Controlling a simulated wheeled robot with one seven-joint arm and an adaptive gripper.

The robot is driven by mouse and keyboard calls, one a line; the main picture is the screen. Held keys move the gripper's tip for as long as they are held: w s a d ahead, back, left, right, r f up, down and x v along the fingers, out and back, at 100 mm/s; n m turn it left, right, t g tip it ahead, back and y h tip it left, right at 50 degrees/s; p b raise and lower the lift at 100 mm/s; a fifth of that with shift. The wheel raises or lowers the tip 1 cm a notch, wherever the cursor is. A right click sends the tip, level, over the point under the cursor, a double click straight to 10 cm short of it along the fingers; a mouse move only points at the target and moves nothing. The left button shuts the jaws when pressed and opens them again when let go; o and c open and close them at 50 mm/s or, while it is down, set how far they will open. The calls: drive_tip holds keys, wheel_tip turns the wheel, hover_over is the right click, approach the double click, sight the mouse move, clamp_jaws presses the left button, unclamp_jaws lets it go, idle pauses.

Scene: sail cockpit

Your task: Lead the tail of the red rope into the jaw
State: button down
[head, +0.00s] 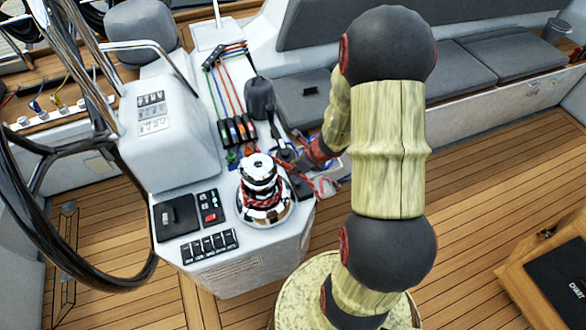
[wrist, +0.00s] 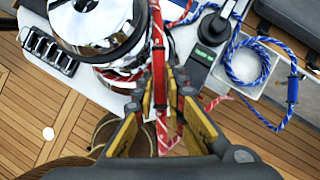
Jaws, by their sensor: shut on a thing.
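The chrome winch (head: 262,172) stands on the white console, with the red rope (head: 262,200) wrapped around its drum. The winch top also shows in the wrist view (wrist: 90,25), at the upper left. The self-tailing jaw is at the winch's top rim; its opening cannot be made out. My gripper (wrist: 161,92) is shut on the red rope (wrist: 158,55), just right of the winch in the wrist view. The rope runs up past the fingertips and down between the fingers.
A coiled blue rope (wrist: 263,78) lies right of my gripper in the wrist view. A row of rope clutches (head: 236,130) stands behind the winch. The steering wheel (head: 125,280) is at left and grey seats (head: 480,75) at the back right.

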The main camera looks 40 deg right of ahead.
drive_tip(key=shift+s+a+m+h+b, duration=0.6)
drive_tip(key=shift+s+a+m+b, duration=0.35)
drive_tip(key=shift+m+b, duration=0.55)
drive_tip(key=s+a+m+h+b, duration=0.1)
drive_tip(key=a+m+b, duration=0.1)
drive_tip(key=b, duration=0.1)
drive_tip(key=shift+s+a, duration=0.1)
drive_tip(key=shift+s, duration=0.25)
